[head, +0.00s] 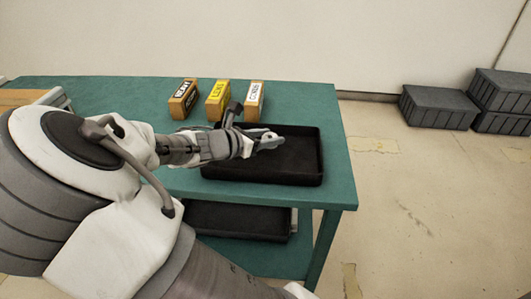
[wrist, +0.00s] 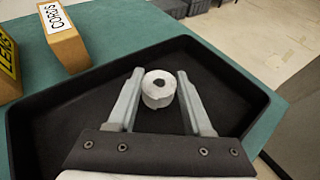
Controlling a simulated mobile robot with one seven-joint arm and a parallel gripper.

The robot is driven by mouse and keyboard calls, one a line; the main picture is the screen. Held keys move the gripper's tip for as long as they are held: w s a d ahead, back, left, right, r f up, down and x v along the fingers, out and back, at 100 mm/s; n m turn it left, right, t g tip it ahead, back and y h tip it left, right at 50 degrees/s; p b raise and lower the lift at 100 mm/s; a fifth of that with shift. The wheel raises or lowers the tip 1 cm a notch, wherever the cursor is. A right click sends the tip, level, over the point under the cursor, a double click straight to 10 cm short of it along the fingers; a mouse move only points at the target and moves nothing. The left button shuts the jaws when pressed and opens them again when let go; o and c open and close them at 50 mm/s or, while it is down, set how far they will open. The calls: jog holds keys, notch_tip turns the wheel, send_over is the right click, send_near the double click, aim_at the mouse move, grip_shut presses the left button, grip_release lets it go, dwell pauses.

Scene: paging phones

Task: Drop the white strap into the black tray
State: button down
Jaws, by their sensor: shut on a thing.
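The white strap (wrist: 158,90) is a rolled white coil with a dark hole at its centre. In the wrist view it sits between the fingertips of my gripper (wrist: 159,82), which is shut on it. In the head view my gripper (head: 268,140) is over the black tray (head: 303,158), and the strap is too small there to make out clearly. The tray is shallow, with raised walls, and lies on the green table. In the wrist view the tray floor (wrist: 60,125) shows around and below the strap. The tray floor that shows looks empty.
Three small wooden boxes with black (head: 184,98), yellow (head: 217,100) and white (head: 253,100) labels stand behind the tray on the green table (head: 130,88). Another black tray (head: 238,220) is on the lower shelf. Grey crates (head: 437,107) stand on the floor at right.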

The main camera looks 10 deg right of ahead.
jog(key=shift+c, duration=1.2)
grip_release()
jog(key=p+v, duration=0.5)
jog(key=v, duration=1.2)
jog(key=shift+r+p, duration=0.15)
jog(key=shift+p, duration=0.15)
jog(key=shift+s+a, duration=0.1)
jog(key=s+d+m+g+y, duration=0.6)
jog(key=s+d+m+y, duration=0.15)
jog(key=d+m, duration=0.35)
jog(key=s+d+r+m+t+y, duration=0.35)
jog(key=s+r+m, duration=0.7)
jog(key=m, duration=0.35)
notch_tip(320, 180, up, 13)
jog(key=p, duration=1.3)
jog(key=shift+a+t+p, duration=0.35)
jog(key=shift+p, duration=0.05)
